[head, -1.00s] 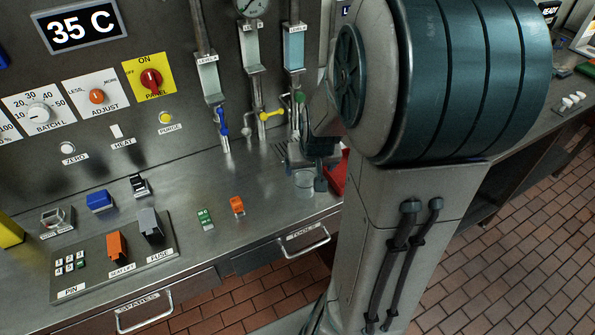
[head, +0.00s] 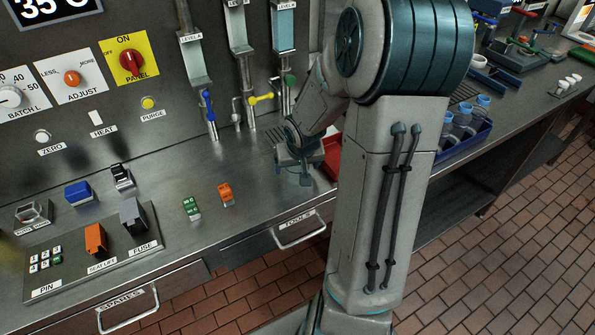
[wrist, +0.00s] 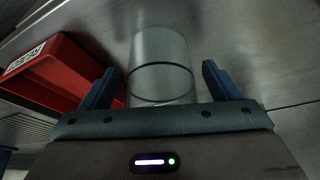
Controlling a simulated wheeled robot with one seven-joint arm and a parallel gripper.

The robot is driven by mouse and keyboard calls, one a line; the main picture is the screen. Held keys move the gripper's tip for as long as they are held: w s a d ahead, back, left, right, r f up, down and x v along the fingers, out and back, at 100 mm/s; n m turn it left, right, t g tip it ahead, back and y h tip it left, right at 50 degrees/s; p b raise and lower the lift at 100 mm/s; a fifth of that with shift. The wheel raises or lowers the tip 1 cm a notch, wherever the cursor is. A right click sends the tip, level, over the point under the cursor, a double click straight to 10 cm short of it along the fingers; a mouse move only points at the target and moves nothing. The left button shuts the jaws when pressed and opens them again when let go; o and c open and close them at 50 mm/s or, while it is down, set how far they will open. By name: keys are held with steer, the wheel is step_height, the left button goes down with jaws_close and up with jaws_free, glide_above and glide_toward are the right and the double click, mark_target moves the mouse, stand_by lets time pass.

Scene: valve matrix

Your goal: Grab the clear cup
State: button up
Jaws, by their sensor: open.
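The clear cup (wrist: 160,65) stands on the steel counter in the wrist view, in line with the space between my fingers. My gripper (wrist: 157,88) is open, with a blue finger on each side of the cup's lower part in the picture. I see no finger pressed on the cup's wall. In the head view my gripper (head: 292,172) is low over the counter below the level tubes. The cup cannot be made out there, hidden by my gripper and wrist.
A red tray (wrist: 62,68) sits on the counter close to the left of my gripper in the wrist view. Valves with blue, yellow and green handles (head: 262,99) hang behind my gripper. Orange (head: 226,194) and green (head: 191,207) blocks stand left of it.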

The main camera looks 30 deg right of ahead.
steer(key=shift+f, duration=0.15)
steer(key=c, duration=1)
steer(key=shift+w+r+p, duration=0.1)
steer(key=shift+r+p, duration=0.2)
steer(key=shift+r, duration=0.2)
steer(key=r+p, duration=0.1)
steer(key=r, duration=0.3)
steer(key=shift+s+d+p, duration=0.1)
steer(key=shift+s+p, duration=0.1)
steer(key=shift+p, duration=0.15)
steer(key=shift+s+a+r+p, duration=0.15)
steer(key=shift+s+r+p, duration=0.7)
steer(key=shift+s, duration=1.05)
steer(key=shift+s+a+r+p, duration=0.15)
steer(key=shift+s+r+p, duration=0.35)
steer(key=shift+s+r, duration=1)
steer(key=shift+s+a+r+p, duration=0.15)
steer(key=shift+s+r+p, duration=0.55)
steer(key=shift+s, duration=1.55)
